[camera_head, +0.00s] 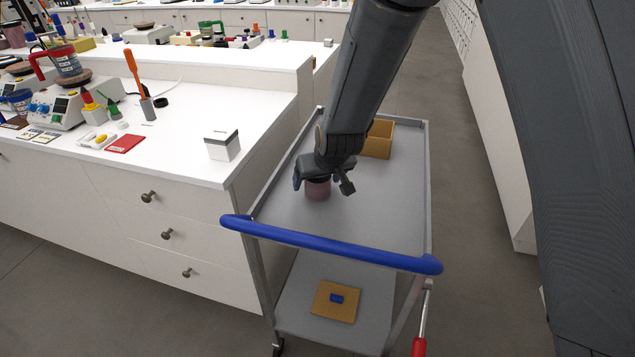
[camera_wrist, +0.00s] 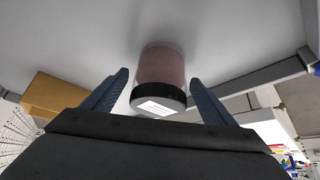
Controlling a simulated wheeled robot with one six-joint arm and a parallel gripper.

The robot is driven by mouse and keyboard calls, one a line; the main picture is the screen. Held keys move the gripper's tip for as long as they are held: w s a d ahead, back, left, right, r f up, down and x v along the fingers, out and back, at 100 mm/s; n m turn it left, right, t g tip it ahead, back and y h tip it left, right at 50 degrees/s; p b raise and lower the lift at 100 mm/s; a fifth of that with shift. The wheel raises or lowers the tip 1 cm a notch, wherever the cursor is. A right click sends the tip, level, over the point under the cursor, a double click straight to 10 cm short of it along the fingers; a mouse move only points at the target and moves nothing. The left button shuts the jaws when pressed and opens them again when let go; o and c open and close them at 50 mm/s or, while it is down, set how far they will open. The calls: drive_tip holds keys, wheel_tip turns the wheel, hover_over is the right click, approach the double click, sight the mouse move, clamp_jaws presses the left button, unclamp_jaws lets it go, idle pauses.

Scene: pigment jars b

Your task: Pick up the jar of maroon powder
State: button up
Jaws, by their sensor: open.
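The jar of maroon powder (camera_head: 317,190) stands on the grey top tray of a trolley (camera_head: 375,220). In the wrist view the jar (camera_wrist: 162,67) shows a dusky reddish body, a black lid and a white label. My gripper (camera_head: 324,187) is over the jar in the head view, hiding its upper part. In the wrist view my gripper (camera_wrist: 160,78) is open, with one finger on each side of the jar and a gap visible at the fingers. I cannot tell whether either finger touches it.
A tan open box (camera_head: 378,139) stands on the tray behind my gripper. The trolley has a raised rim and a blue handle (camera_head: 330,244). A white counter (camera_head: 190,130) with a small white box (camera_head: 222,147) is at the left. The front of the tray is clear.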

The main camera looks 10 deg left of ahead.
drive_tip(key=c, duration=1.2)
drive_tip(key=shift+r, duration=0.1)
